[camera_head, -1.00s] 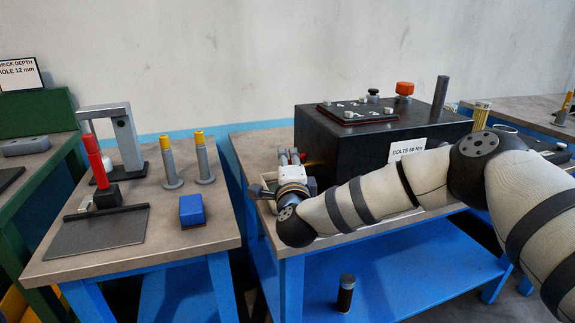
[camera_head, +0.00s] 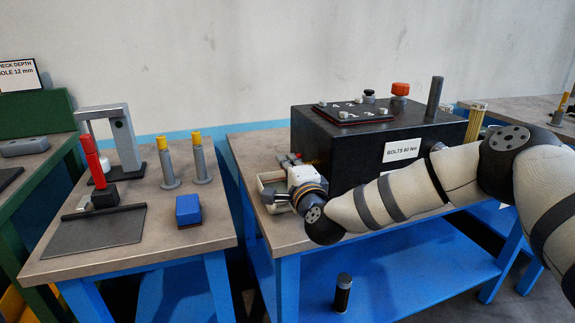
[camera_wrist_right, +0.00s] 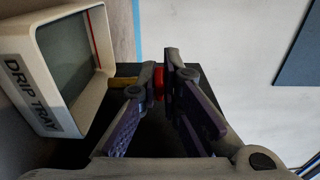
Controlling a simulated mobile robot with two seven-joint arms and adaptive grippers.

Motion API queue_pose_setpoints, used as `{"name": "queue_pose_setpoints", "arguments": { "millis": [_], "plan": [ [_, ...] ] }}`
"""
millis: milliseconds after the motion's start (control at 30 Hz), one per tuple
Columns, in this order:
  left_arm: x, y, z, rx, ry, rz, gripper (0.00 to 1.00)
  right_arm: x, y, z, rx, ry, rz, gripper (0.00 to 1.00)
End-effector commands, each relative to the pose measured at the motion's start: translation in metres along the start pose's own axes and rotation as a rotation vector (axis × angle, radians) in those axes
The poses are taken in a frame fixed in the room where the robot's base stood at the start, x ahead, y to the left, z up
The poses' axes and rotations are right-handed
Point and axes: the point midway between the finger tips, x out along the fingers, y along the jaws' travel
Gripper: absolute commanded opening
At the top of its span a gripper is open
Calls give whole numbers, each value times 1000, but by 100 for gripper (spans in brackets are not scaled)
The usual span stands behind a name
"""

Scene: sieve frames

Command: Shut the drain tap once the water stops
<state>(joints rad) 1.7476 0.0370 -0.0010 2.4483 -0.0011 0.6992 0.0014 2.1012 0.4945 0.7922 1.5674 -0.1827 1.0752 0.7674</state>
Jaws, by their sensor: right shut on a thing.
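The drain tap shows in the right wrist view as a brass stem (camera_wrist_right: 124,82) with a red handle (camera_wrist_right: 159,84), at the dark box (camera_head: 340,155). My right gripper (camera_wrist_right: 160,80) is shut on the red handle, one finger on each side. In the head view my right gripper (camera_head: 294,160) is at the box's left side, and the tap is mostly hidden there. A white drip tray (camera_wrist_right: 103,25) labelled DRIP TRAY is beside the tap; its edge also shows in the head view (camera_head: 262,184). I see no water stream; the tray's contents are unclear. My left gripper is out of view.
The box stands on a blue-framed bench (camera_head: 257,150) with a bolt-torque label (camera_head: 403,149) on its front. A second bench (camera_head: 130,255) to the left holds a red-handled tool (camera_head: 92,158), a blue block (camera_head: 188,209) and two yellow-topped posts. A dark cylinder (camera_head: 343,293) stands on the lower shelf.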

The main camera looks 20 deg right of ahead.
Motion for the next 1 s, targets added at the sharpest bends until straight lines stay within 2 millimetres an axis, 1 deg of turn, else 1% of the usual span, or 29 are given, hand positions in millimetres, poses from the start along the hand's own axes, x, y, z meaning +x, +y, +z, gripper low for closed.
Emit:
{"name": "queue_pose_setpoints", "arguments": {
  "millis": [300, 500, 700, 1000],
  "plan": [
    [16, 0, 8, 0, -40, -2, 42, -4, 5, -8, 2, -197, 4, 0],
    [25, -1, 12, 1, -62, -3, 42, -6, 4, -11, 1, -278, 4, 0],
    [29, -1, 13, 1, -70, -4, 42, -8, 2, -12, 2, -315, 2, 0],
    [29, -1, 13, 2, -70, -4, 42, -8, 1, -11, 2, -322, 1, 0]
  ]
}}
